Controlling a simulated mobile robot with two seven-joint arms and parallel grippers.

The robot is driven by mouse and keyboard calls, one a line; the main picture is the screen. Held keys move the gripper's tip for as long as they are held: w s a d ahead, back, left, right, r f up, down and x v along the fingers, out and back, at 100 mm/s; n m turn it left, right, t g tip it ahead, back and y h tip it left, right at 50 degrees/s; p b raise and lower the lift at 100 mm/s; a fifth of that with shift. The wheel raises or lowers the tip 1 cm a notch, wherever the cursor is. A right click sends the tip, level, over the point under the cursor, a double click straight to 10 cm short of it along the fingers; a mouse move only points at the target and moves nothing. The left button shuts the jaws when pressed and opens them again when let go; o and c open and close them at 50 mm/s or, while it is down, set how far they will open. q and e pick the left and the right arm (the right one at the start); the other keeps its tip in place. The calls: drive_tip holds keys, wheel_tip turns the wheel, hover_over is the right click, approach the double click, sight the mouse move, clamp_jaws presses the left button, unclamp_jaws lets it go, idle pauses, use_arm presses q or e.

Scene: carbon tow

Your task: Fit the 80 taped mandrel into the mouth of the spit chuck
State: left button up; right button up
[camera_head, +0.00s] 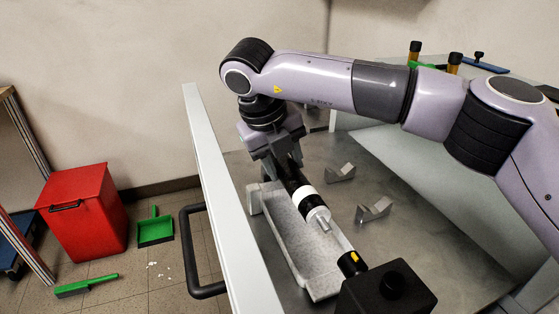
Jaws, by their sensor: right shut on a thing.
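The taped mandrel (305,195) is a dark rod with a white band and a bare metal tip. My right gripper (285,165), whose arm comes in from the right, is shut on the mandrel. The mandrel slants with its metal tip towards the lower right. The spit chuck (352,264) is a short black cylinder with a yellow mark, on a black box-shaped housing (388,290) at the bottom. The tip is apart from the chuck, with a visible gap. The chuck's mouth is hard to make out from here. My left gripper is not in view.
A pale trough (296,250) lies under the mandrel on the metal table (420,235). Two metal V-shaped rests (340,174) (374,210) stand to its right. A white rail (225,190) edges the table's left. A red bin (83,212), green dustpan (155,228) and brush (86,286) are on the floor.

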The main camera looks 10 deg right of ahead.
sight(299, 184)
drive_tip(key=shift+s+d+b, duration=0.2)
drive_tip(key=shift+s+b, duration=0.25)
drive_tip(key=shift+s, duration=0.45)
drive_tip(key=shift+s+d+b, duration=0.15)
drive_tip(key=shift+s+b, duration=0.25)
drive_tip(key=shift+s, duration=0.45)
drive_tip(key=shift+s+d+b, duration=0.1)
drive_tip(key=shift+s+b, duration=0.2)
drive_tip(key=shift+s, duration=0.1)
drive_tip(key=shift+s, duration=0.2)
drive_tip(key=shift+s+d+b, duration=0.1)
drive_tip(key=shift+s+b, duration=0.3)
drive_tip(key=shift+b, duration=0.15)
drive_tip(key=shift+s, duration=0.3)
drive_tip(key=shift+s+d+b, duration=0.1)
drive_tip(key=shift+s+b, duration=0.15)
drive_tip(key=shift+b, duration=0.25)
idle(0.5)
drive_tip(key=o, duration=1.3)
drive_tip(key=shift+s, duration=0.1)
drive_tip(key=shift+o, duration=0.2)
